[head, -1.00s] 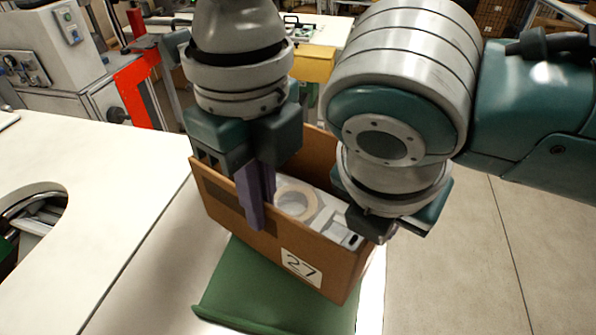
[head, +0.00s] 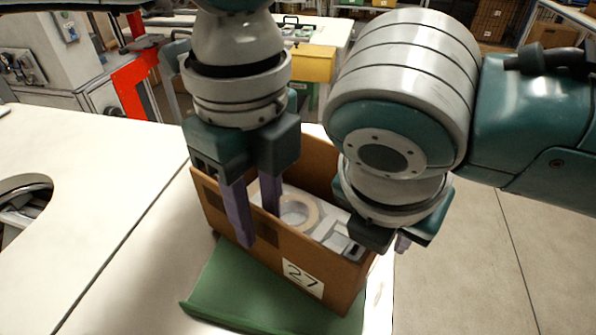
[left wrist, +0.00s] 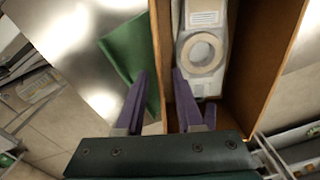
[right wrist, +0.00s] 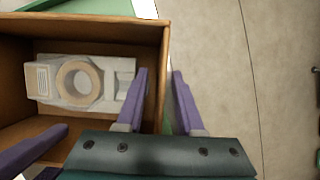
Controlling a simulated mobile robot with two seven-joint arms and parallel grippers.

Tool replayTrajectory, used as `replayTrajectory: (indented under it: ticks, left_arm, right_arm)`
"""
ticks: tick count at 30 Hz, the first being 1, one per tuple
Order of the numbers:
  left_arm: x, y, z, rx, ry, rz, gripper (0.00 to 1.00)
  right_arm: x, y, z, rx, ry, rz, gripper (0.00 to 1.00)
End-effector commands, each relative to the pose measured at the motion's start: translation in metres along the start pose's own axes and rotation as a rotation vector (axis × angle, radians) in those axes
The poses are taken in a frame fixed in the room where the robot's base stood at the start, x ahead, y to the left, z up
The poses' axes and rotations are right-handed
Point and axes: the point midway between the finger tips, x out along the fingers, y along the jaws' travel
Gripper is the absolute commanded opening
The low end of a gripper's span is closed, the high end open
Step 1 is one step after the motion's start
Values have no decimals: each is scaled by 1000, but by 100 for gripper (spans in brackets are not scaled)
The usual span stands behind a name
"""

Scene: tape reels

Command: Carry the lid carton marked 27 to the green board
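The brown open-topped carton marked 27 (head: 322,258) stands upright over the green board (head: 240,291), which shows in front of it; its underside is hidden. Inside lies a pale item with a tape reel (head: 298,211). My left gripper (head: 259,228) is open, its purple fingers spread on either side of the front wall, with gaps showing in the left wrist view (left wrist: 160,72). My right gripper is open around the carton's right end wall, one finger inside and one outside, in the right wrist view (right wrist: 160,72); in the head view its fingers are mostly hidden.
A white table (head: 85,190) with a round cutout lies at the left. Bare floor (head: 480,270) is at the right. A red post (head: 135,85) and a yellow bin (head: 313,62) stand behind. My right arm covers much of the upper right.

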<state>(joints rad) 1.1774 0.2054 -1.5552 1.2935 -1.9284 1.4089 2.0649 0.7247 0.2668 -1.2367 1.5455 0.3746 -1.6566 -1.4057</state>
Motion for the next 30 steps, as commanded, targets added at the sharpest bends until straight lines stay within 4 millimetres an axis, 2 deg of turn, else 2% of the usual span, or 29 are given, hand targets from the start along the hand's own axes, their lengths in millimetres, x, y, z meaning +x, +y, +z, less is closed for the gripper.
replayTrajectory:
  ticks: [5, 8, 21, 25, 30]
  left_arm:
    - [-2, 0, -1, 1, 2, -2, 36]
    - [-11, -1, -1, 1, 2, -4, 36]
    - [-101, -1, 0, 0, -1, -5, 36]
    - [-115, -1, 0, 0, 0, -3, 36]
    - [-121, 0, 0, 0, 0, 0, 36]
  right_arm:
    - [0, 1, 0, -1, 1, 3, 36]
    - [-1, 1, 0, -1, 1, 4, 36]
    - [-1, 1, -1, -1, 2, 5, 36]
    - [-1, 1, -1, -1, 2, 5, 36]
    - [-12, 2, -1, -2, 2, 8, 36]
